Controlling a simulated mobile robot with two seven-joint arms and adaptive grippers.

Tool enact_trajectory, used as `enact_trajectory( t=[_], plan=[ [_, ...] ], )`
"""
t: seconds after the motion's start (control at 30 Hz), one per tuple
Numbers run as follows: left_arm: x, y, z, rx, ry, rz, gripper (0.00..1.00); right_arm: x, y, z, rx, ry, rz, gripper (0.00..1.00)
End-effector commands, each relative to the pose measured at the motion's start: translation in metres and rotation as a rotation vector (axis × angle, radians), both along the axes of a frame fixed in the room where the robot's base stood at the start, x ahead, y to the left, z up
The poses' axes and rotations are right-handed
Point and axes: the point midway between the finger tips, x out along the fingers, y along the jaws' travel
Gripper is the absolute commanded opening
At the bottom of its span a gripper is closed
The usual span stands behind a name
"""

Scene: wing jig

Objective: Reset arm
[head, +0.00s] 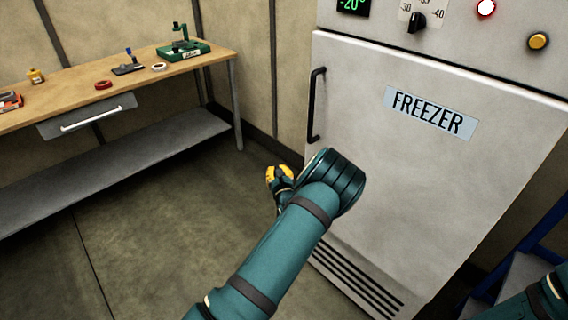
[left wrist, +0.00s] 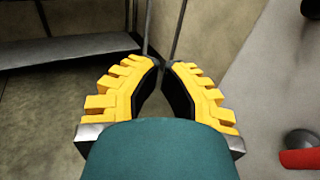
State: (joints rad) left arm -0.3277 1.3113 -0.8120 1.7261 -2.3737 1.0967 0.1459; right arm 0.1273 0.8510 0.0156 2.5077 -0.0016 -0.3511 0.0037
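My left arm reaches across the head view, bent at a teal joint in front of the freezer. My left gripper (head: 278,174) has yellow fingers and hangs low over the floor, left of the freezer door. In the left wrist view its fingertips (left wrist: 161,66) come together with nothing seen between them, so it looks shut and empty. Part of my right arm shows at the lower right of the head view, but its gripper is out of view.
The white freezer (head: 430,190) stands on the right with its door shut and a black vertical handle (head: 316,105). A wooden workbench (head: 130,80) with a drawer (head: 88,116) and lower shelf stands left. Blue steps (head: 520,272) are at lower right. Floor (head: 150,240) between is clear.

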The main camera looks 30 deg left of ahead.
Motion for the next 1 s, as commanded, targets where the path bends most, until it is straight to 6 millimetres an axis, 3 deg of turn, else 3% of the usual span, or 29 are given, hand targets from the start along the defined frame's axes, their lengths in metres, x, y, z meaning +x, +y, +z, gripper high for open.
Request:
enact_trajectory(
  t=[0.23,0.33,0.47,0.57,0.67,0.8,0.9,1.0],
  plan=[
    [-0.007,0.004,-0.003,-0.014,0.005,0.018,0.0,0.0,0.0,0.0,0.0,0.001,0.0,0.8],
    [-0.026,0.015,-0.019,-0.079,0.032,0.102,0.0,0.0,0.0,0.0,0.0,0.001,0.0,0.8],
    [-0.081,0.033,-0.06,-0.268,0.096,0.326,0.0,0.0,0.0,0.0,0.0,0.001,0.0,0.8],
    [-0.138,0.032,-0.099,-0.467,0.154,0.54,0.0,0.0,0.0,0.0,0.0,0.001,0.0,0.8],
    [-0.195,0.013,-0.133,-0.677,0.2,0.75,0.0,0.0,0.0,0.0,0.0,0.001,0.0,0.8],
    [-0.264,-0.039,-0.166,-0.981,0.233,1.034,0.0,0.0,0.0,0.0,0.0,0.001,0.0,0.8],
    [-0.3,-0.086,-0.177,-1.194,0.228,1.222,0.0,0.0,0.0,0.0,0.0,0.001,0.0,0.8],
    [-0.324,-0.135,-0.179,-1.402,0.195,1.397,0.0,0.0,0.0,0.0,0.0,0.001,0.0,0.8]
  ],
)
